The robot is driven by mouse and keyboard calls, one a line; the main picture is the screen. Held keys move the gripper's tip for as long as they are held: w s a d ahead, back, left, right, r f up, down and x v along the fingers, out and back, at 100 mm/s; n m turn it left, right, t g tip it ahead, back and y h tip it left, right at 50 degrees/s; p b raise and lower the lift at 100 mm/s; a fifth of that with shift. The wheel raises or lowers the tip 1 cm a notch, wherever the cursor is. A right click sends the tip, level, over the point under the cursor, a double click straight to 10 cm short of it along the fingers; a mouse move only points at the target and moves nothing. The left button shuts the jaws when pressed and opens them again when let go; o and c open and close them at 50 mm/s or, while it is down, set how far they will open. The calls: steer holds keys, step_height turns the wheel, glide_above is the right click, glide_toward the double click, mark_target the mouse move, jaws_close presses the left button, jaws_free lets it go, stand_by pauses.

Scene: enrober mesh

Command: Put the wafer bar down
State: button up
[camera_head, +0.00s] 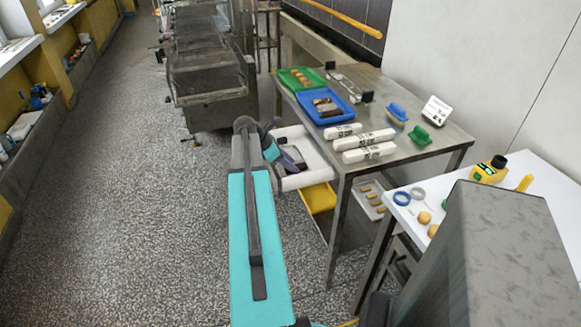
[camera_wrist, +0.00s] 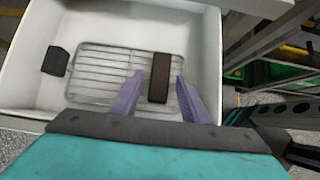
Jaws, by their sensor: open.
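The wafer bar (camera_wrist: 160,70) is a dark brown strip in the wrist view. It appears to lie on a wire rack (camera_wrist: 100,73) inside a white bin (camera_wrist: 210,50). My gripper (camera_wrist: 159,77) is open, with one purple finger on each side of the bar. A gap shows between the left finger and the bar; the right finger is closer, and I cannot tell if it touches. In the head view my gripper (camera_head: 290,158) is low inside the white bin (camera_head: 312,174), beside the steel table. The bar is hard to make out there.
A dark block (camera_wrist: 57,60) sits at the bin's left. The steel table (camera_head: 440,140) holds a green tray (camera_head: 286,75), a blue tray (camera_head: 310,98), white labelled bars (camera_head: 362,139) and brushes (camera_head: 420,134). A yellow bin (camera_head: 318,200) is below. Open floor (camera_head: 150,220) lies left.

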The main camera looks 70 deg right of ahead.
steer(key=b+v, duration=0.1)
steer(key=v, duration=1)
steer(key=shift+w+a+r, duration=0.15)
steer(key=shift+r, duration=0.05)
stand_by(0.4)
